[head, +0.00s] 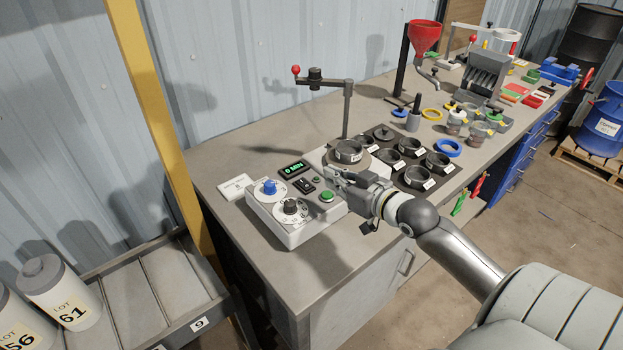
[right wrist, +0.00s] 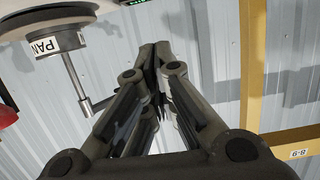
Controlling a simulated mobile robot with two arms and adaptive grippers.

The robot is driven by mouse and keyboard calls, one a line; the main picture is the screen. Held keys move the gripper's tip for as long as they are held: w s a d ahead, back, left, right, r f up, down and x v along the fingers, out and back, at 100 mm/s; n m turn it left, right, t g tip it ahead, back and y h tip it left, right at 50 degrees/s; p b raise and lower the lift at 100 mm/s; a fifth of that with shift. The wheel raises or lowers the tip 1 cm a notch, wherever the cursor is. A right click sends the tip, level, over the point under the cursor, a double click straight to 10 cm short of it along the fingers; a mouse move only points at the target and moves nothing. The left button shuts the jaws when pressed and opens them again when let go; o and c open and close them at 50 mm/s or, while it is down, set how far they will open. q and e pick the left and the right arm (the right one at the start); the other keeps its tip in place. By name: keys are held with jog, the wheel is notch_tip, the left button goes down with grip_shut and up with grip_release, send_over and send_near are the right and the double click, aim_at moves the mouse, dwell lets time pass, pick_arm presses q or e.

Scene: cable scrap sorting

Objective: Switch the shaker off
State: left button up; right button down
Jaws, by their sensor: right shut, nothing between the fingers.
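The shaker's control box (head: 292,220) stands on the bench near its left end. It carries a green-lit display (head: 292,169) that seems to read 0 MIN, a blue knob (head: 269,187), a black knob (head: 290,206), a dark rocker switch (head: 304,185) and a green button (head: 327,196). The switch position is too small to tell. My right gripper (head: 335,177) is shut and empty, just right of the switch and button. In the right wrist view its fingertips (right wrist: 155,50) meet. My left gripper is out of view.
A sieve pan (head: 348,151) sits behind my gripper under a post with a red-knobbed arm (head: 322,82). Several labelled dark pans (head: 416,177) stand to the right. A white card (head: 235,187) lies left of the box. A yellow upright (head: 155,110) stands at the left.

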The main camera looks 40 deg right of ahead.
jog(key=x, duration=0.4)
jog(key=shift+w+p, duration=0.15)
jog(key=shift+p, duration=0.25)
send_over(312, 194)
jog(key=shift+w+f+p, duration=0.2)
jog(key=shift+f+p, duration=0.15)
jog(key=shift+f, duration=0.1)
notch_tip(312, 194, down, 3)
jog(key=shift+r, duration=0.15)
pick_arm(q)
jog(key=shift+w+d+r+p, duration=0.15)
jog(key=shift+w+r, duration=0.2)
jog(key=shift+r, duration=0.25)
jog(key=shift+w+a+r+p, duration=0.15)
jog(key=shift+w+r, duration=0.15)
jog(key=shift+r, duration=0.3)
pick_arm(e)
jog(key=shift+s+f, duration=0.1)
jog(key=shift+f, duration=0.7)
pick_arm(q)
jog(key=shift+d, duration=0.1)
pick_arm(e)
jog(key=shift+f, duration=0.1)
